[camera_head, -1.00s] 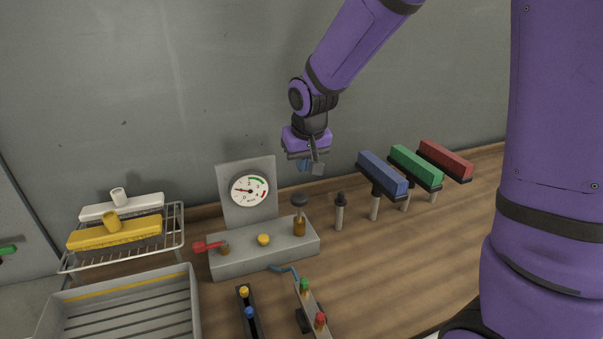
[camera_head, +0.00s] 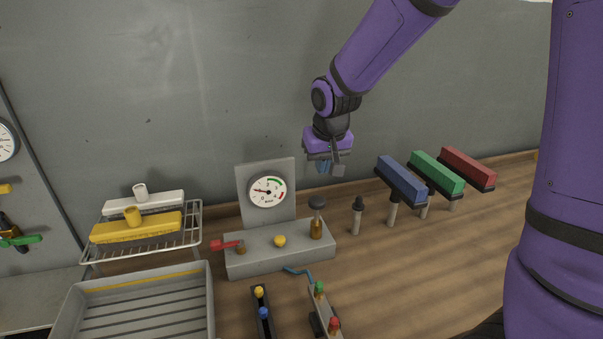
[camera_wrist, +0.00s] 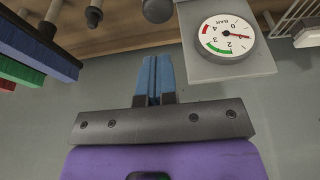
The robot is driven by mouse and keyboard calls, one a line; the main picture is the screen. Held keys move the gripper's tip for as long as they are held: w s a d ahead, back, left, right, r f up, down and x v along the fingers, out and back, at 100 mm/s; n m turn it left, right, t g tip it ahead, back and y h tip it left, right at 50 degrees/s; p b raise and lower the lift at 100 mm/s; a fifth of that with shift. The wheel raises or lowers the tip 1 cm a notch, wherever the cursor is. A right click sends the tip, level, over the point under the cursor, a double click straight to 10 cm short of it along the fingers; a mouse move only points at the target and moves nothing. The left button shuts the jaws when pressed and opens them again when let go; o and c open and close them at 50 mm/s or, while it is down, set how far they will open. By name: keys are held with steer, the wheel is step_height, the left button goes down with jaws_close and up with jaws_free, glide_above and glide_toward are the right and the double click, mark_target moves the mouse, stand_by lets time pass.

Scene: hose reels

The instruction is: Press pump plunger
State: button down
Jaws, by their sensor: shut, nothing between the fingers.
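The pump is a grey block (camera_head: 262,257) on the wooden bench with an upright plate behind it. Its plunger has a dark round knob (camera_head: 317,202) on a rod over a brass collar (camera_head: 316,229), at the block's right end. A round white gauge (camera_head: 268,191) is on the plate; it also shows in the wrist view (camera_wrist: 227,38). My gripper (camera_head: 326,166) is shut and empty, above the knob and apart from it. In the wrist view its blue fingers (camera_wrist: 156,78) are together, with the dark knob (camera_wrist: 157,9) beyond them at the top edge.
The block also has a red lever (camera_head: 227,245) and a yellow button (camera_head: 280,241). A dark-tipped post (camera_head: 357,216) and blue (camera_head: 402,178), green (camera_head: 437,171) and red (camera_head: 467,167) brushes stand to the right. A wire rack (camera_head: 192,237) and grey tray (camera_head: 211,300) are left.

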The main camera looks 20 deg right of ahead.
steer(key=shift+r, duration=0.1)
step_height(320, 180, up, 4)
glide_above(319, 201)
steer(key=s, duration=0.2)
steer(key=shift+s+r, duration=0.15)
steer(key=x, duration=0.8)
steer(key=s+x, duration=0.1)
steer(key=x, duration=0.3)
steer(key=shift+w+f, duration=0.15)
steer(key=shift+f, duration=0.9)
steer(key=shift+f, duration=0.1)
steer(key=shift+f, duration=2.25)
